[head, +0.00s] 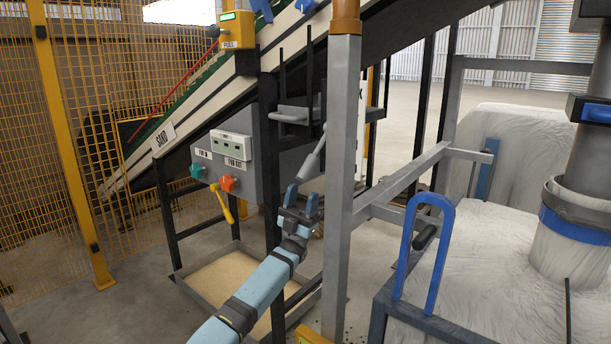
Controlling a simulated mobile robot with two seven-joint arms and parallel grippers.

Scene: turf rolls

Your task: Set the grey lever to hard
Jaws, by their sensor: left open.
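The grey lever (311,158) is a slanted rod with a thicker lower part, left of the grey upright post (342,130). Its upper end is at the right and its lower end points down and left. My left gripper (302,197) has its blue fingertips apart, just below the lever's lower end. The lever's tip appears close above the gap between them. I cannot tell whether they touch. No mark reading "hard" can be made out. My right gripper is not in view.
A grey control box (232,160) with green and orange knobs stands left of the gripper. A yellow handle (222,203) hangs below it. A sand tray (215,275) lies on the floor. A blue hoop (446,255) and the post are to the right.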

